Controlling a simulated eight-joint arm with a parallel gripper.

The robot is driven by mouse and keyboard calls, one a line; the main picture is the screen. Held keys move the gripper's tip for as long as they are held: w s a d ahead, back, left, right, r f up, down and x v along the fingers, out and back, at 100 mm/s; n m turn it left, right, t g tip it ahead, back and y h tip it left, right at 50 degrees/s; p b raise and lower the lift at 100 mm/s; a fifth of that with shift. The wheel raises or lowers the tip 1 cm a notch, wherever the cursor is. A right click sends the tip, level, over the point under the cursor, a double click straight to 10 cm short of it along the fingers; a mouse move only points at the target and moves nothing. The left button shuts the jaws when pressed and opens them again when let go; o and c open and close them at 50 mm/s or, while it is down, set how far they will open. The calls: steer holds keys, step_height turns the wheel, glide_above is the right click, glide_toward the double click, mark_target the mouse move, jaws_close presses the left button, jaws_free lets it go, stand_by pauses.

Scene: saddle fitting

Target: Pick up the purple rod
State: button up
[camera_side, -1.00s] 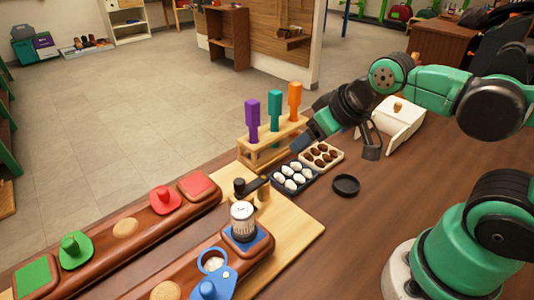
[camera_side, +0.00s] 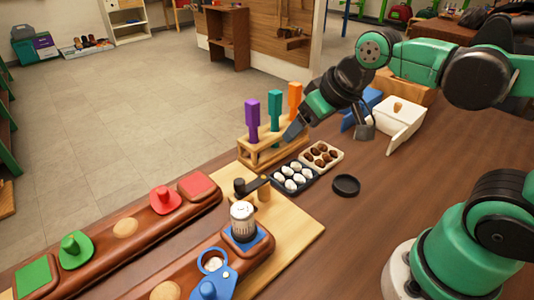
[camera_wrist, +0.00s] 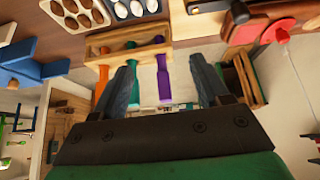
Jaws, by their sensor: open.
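The purple rod (camera_side: 252,118) stands upright in the left slot of a wooden rack (camera_side: 262,158). The teal rod (camera_side: 275,110) and the orange rod (camera_side: 295,97) stand in the same rack to its right. My gripper (camera_side: 294,130) is beside the rack, near the teal and orange rods. In the wrist view my gripper (camera_wrist: 164,63) is open, and the purple rod (camera_wrist: 163,78) shows between its fingers, with nothing clearly gripped. The teal rod (camera_wrist: 131,68) appears near the left finger, and the orange rod (camera_wrist: 102,85) lies outside it.
A tray of white egg-shaped pieces (camera_side: 291,178) and a tray of brown ones (camera_side: 322,156) sit in front of the rack. A black round dish (camera_side: 346,185) lies nearby. A white box (camera_side: 400,128) and a blue object (camera_side: 361,108) stand behind. The right tabletop is mostly clear.

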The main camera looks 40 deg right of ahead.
steer(key=w+r+g, duration=0.3)
steer(key=w+r, duration=0.2)
steer(key=w, duration=0.3)
steer(key=g, duration=0.3)
glide_above(252, 101)
steer(key=shift+s+f, duration=0.45)
steer(key=shift+w+f, duration=0.3)
steer(key=shift+w, duration=0.1)
steer(key=shift+f, duration=2.8)
jaws_close()
